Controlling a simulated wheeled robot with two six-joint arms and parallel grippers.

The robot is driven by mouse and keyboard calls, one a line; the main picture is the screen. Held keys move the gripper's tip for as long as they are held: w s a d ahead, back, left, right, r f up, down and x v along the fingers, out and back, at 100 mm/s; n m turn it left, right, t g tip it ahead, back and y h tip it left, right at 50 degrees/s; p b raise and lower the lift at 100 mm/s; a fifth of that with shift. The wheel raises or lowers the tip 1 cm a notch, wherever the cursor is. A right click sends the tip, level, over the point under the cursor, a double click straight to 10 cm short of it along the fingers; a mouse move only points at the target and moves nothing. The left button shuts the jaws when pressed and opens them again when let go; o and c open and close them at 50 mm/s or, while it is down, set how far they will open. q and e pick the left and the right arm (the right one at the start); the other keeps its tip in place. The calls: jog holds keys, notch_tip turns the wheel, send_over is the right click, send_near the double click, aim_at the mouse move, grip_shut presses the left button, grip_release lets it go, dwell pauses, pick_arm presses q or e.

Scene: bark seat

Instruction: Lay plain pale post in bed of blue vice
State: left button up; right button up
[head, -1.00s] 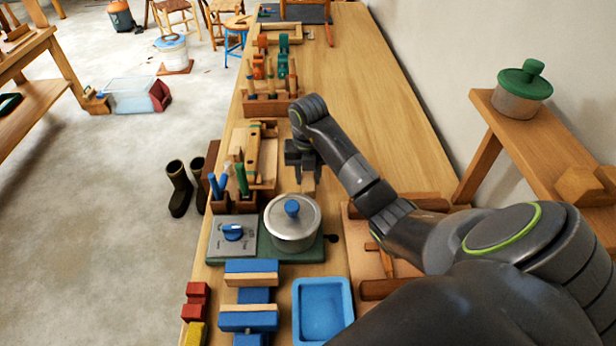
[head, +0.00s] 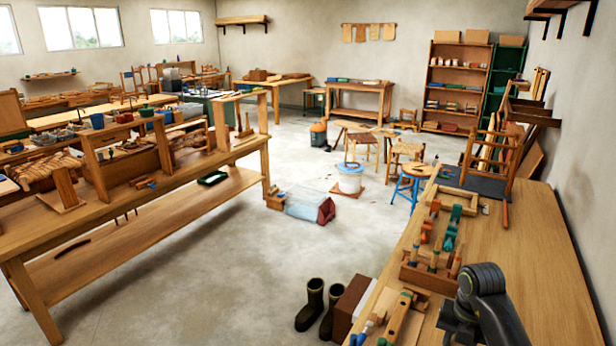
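The blue vice is not in view in this frame. I cannot pick out a plain pale post. My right gripper (head: 457,328) is at the bottom right, over the right-hand workbench (head: 530,235) and just right of a wooden tool with a green detail (head: 398,316). Its fingertips run to the picture's bottom edge, so I cannot see whether they are open or hold something. My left gripper is not in view.
A tool rack (head: 428,277) and orange and green clamps (head: 449,235) stand on the right-hand bench. A chair (head: 488,160) stands at its far end. Black boots (head: 311,304) are on the floor. A long cluttered bench (head: 130,250) fills the left; floor between is partly clear.

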notch_tip(320, 180, up, 2)
jog(key=shift+r+p, duration=0.1)
jog(key=shift+p, duration=0.6)
jog(key=shift+f+b, duration=5.9)
jog(key=shift+b, duration=0.05)
dwell(1.2)
